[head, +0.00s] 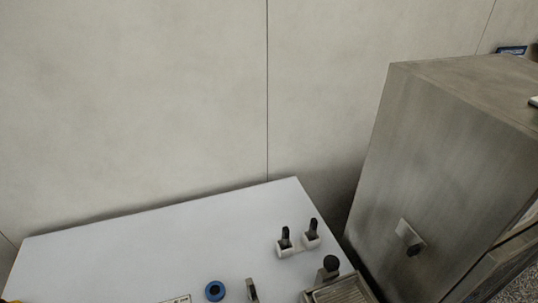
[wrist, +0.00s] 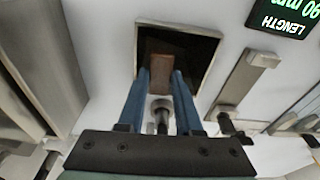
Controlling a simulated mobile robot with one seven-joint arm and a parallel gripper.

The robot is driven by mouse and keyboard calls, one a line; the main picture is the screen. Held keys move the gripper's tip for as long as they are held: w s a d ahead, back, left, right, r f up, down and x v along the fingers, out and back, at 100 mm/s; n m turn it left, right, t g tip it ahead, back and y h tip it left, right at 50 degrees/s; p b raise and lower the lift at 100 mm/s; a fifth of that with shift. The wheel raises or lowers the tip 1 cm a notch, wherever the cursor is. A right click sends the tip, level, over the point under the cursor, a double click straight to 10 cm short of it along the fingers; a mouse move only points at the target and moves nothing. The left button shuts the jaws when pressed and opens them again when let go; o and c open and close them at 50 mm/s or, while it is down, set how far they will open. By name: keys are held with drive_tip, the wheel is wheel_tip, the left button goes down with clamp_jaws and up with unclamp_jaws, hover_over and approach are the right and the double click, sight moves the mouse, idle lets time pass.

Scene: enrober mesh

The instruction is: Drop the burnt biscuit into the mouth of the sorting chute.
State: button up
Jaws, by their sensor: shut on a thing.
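In the wrist view, my gripper (wrist: 160,78) has two blue fingers shut on a small brown biscuit (wrist: 164,66), held flat between the fingertips. Behind the biscuit is a dark square opening with a pale rim (wrist: 213,62), which looks like the mouth of the sorting chute. The biscuit lines up with the opening in this view. I cannot tell how far it is from the opening. The fingers hide part of the opening's lower edge. The head view shows neither my gripper, the biscuit nor the opening.
In the wrist view, a dark display with green text (wrist: 286,18) and a metal bar (wrist: 246,80) are at right; a long metal rail (wrist: 40,65) is at left. The head view shows a white panel (head: 150,250) with knobs, beside a metal cabinet (head: 430,170).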

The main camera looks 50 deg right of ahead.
drive_tip(key=o, duration=1.1)
drive_tip(key=shift+c, duration=0.2)
drive_tip(key=shift+s+d, duration=0.1)
drive_tip(key=shift+r, duration=0.1)
wheel_tip(320, 180, up, 13)
drive_tip(key=s+a, duration=0.1)
drive_tip(key=shift+s+a+b, duration=0.2)
drive_tip(key=shift+b, duration=0.2)
